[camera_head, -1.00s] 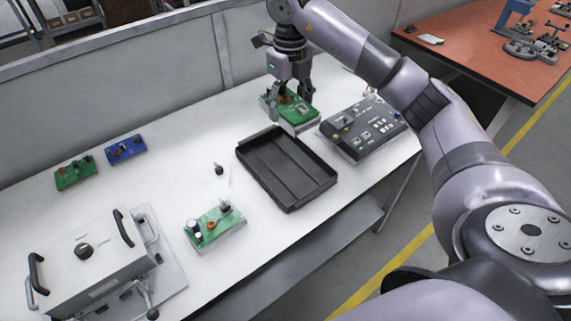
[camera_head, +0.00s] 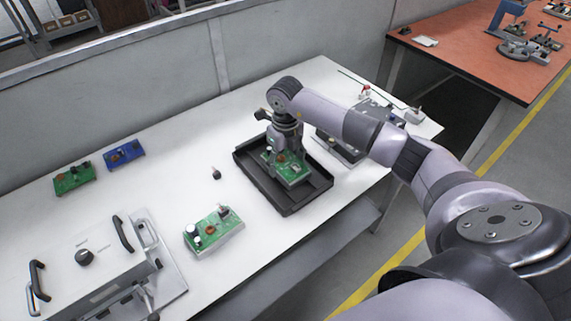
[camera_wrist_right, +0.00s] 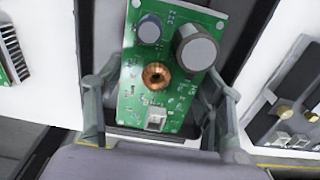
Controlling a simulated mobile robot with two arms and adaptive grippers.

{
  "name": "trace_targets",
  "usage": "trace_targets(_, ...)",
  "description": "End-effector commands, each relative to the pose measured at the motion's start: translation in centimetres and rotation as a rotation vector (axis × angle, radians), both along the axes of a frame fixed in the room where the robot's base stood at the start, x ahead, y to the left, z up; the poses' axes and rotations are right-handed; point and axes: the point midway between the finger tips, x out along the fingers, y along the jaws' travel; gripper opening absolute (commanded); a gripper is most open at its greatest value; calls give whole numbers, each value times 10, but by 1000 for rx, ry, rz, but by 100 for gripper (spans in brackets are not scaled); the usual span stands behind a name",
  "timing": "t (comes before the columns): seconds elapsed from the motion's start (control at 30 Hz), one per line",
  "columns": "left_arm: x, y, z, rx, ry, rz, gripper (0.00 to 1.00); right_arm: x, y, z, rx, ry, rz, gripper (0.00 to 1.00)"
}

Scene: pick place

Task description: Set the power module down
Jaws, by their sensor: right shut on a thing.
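The power module is a green circuit board (camera_head: 293,174) with a copper coil and capacitors. It is over the inside of the black tray (camera_head: 291,207) in the head view; whether it touches the tray floor I cannot tell. My right gripper (camera_head: 277,158) is shut on this board from above. In the right wrist view the board (camera_wrist_right: 178,88) sits between the two fingers of the gripper (camera_wrist_right: 158,110), with the dark tray behind it. My left gripper is not in view.
Another green board (camera_head: 213,231) lies left of the tray. A green board (camera_head: 74,178) and a blue board (camera_head: 125,153) lie farther left. A grey box with handles (camera_head: 95,262) stands front left. A dark device (camera_head: 335,146) is just right of the tray, partly hidden by my arm.

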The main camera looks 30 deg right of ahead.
Motion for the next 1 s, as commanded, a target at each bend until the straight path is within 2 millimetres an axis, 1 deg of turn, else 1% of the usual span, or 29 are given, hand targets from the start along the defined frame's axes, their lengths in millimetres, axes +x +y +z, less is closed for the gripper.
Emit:
trace_targets(0.03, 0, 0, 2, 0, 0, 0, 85, -1, 1, -7, 2, 4, -1, 23)
trace_targets(0.1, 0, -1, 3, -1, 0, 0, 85, 0, 0, -14, 1, 1, 1, 23)
trace_targets(0.37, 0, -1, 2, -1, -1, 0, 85, 0, 0, -16, 0, -1, 1, 23)
trace_targets(0.47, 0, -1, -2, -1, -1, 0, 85, 0, 0, -20, 0, -1, 1, 23)
trace_targets(0.5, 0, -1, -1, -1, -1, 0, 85, 0, 0, -19, 0, 1, 1, 65)
trace_targets(0.77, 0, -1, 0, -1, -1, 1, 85, 0, 0, -19, 0, 1, 1, 82)
trace_targets(1.0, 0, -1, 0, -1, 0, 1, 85, 0, 0, -19, 0, 1, 1, 83)
